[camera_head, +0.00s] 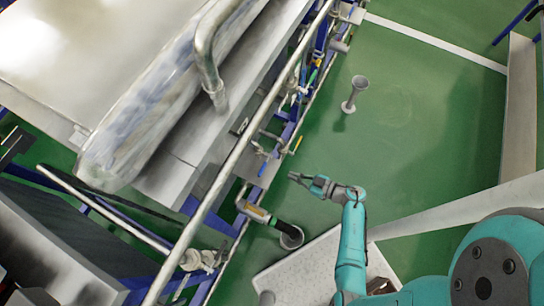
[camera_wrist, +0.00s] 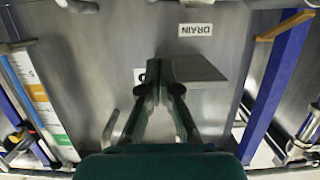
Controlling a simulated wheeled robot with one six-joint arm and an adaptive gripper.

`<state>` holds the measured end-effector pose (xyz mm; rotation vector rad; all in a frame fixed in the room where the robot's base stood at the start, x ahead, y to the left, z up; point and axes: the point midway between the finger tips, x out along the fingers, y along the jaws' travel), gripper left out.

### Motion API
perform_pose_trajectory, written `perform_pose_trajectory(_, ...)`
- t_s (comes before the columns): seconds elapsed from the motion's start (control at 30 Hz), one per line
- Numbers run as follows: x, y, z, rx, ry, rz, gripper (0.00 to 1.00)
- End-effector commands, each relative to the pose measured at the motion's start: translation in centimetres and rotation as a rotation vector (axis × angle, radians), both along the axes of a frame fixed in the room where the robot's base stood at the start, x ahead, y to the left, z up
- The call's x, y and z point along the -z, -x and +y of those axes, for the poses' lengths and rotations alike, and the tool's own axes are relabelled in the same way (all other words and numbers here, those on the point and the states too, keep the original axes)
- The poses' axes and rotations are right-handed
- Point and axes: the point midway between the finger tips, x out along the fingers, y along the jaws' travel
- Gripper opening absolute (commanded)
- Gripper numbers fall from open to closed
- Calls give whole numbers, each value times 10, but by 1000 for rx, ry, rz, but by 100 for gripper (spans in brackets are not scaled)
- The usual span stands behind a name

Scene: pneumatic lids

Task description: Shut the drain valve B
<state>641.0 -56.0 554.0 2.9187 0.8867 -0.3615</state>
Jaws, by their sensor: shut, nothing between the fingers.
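My gripper (camera_head: 297,177) is shut and empty, beside the pipe rack; its fingertips also show in the wrist view (camera_wrist: 162,85). In the wrist view an upside-down DRAIN label (camera_wrist: 196,29) is on a grey panel (camera_wrist: 90,50). A small white label (camera_wrist: 139,76) is partly hidden by a finger, so I cannot read its letter. A yellow handle (camera_wrist: 285,25) is at the upper right. I cannot tell which handle is drain valve B.
A long metal rail (camera_head: 235,155) runs along the rack. A grey funnel-topped stand (camera_head: 348,106) is on the green floor. Blue posts (camera_wrist: 275,75) flank the panel. Green floor (camera_head: 410,130) is open at right.

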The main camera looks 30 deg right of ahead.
Motion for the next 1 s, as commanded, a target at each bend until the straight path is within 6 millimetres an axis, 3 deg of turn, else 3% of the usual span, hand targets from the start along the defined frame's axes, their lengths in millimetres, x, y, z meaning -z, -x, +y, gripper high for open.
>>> perform_pose_trajectory(0.27, 3, -10, 7, -3, 0, -1, 0)
perform_pose_trajectory(1.0, 24, -80, 55, -4, 0, -1, 0)
